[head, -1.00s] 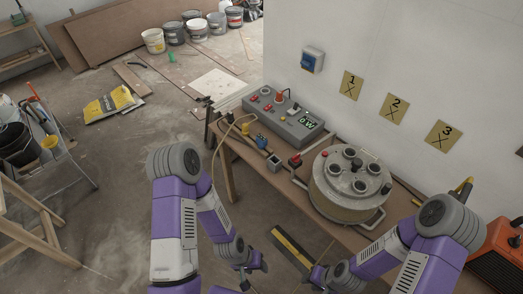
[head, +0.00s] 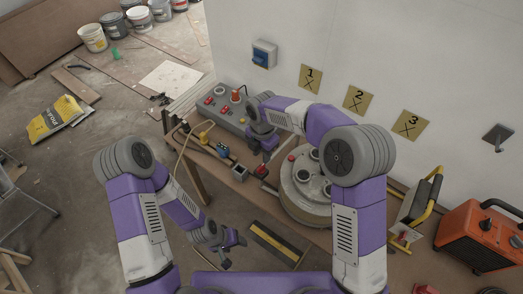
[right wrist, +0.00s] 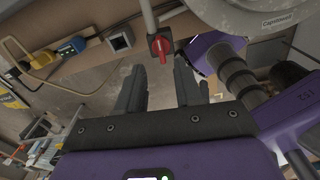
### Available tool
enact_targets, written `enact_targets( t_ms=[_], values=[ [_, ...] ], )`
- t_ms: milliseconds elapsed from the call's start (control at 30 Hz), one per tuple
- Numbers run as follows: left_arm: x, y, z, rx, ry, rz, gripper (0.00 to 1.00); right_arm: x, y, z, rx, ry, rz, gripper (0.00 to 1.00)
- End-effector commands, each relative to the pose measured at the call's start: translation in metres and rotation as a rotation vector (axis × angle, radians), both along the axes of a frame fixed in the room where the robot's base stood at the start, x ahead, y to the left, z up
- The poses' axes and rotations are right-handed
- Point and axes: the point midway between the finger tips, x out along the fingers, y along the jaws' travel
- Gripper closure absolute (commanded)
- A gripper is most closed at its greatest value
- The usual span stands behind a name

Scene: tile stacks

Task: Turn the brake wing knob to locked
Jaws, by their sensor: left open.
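The wing knob is red on a dark square base; it shows between and just beyond my right fingertips in the right wrist view (right wrist: 160,46) and beside the drum in the head view (head: 262,170). Its red wing runs roughly up and down in the wrist picture. My right gripper (right wrist: 160,75) is open, its two dark fingers apart with nothing between them. In the head view my right gripper (head: 267,154) hangs over the bench close to the knob, partly covering the control box. My left gripper (head: 232,241) is open and empty, low in front of the bench.
A round metal drum (head: 303,200) stands right of the knob. A grey control box (head: 222,108) lies behind. An orange heater (head: 484,235) stands at right.

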Motion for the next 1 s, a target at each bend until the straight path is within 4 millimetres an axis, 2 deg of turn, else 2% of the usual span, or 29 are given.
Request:
enact_targets(
  t_ms=[67, 133, 400, 533, 700, 900, 933, 1000],
  values=[
    [0.0, 0.0, 0.0, 0.0, 0.001, 0.0, 0.39, 0.001, 0.001, 0.003, -0.011, -0.002, 0.033, 0.65],
    [-0.001, 0.0, 0.0, 0.0, 0.001, 0.0, 0.39, 0.001, 0.001, -0.003, -0.014, -0.002, 0.042, 0.65],
    [-0.001, 0.0, -0.001, 0.0, 0.002, -0.001, 0.39, 0.0, 0.001, -0.046, -0.013, 0.0, 0.038, 0.65],
    [-0.001, 0.0, -0.001, 0.0, 0.001, 0.0, 0.39, 0.0, 0.001, -0.061, -0.012, 0.0, 0.037, 0.65],
    [-0.001, 0.0, -0.001, 0.0, 0.001, 0.0, 0.39, 0.0, 0.001, -0.069, -0.011, -0.002, 0.037, 0.65],
    [-0.001, 0.0, -0.001, 0.0, 0.001, 0.0, 0.39, 0.0, 0.001, -0.069, -0.011, -0.002, 0.036, 0.65],
    [-0.001, 0.0, -0.001, 0.0, 0.001, 0.0, 0.39, 0.0, 0.001, -0.069, -0.011, -0.002, 0.036, 0.66],
    [-0.001, 0.0, -0.001, 0.0, 0.001, 0.0, 0.39, 0.0, 0.001, -0.069, -0.011, -0.002, 0.036, 0.77]
  ],
)
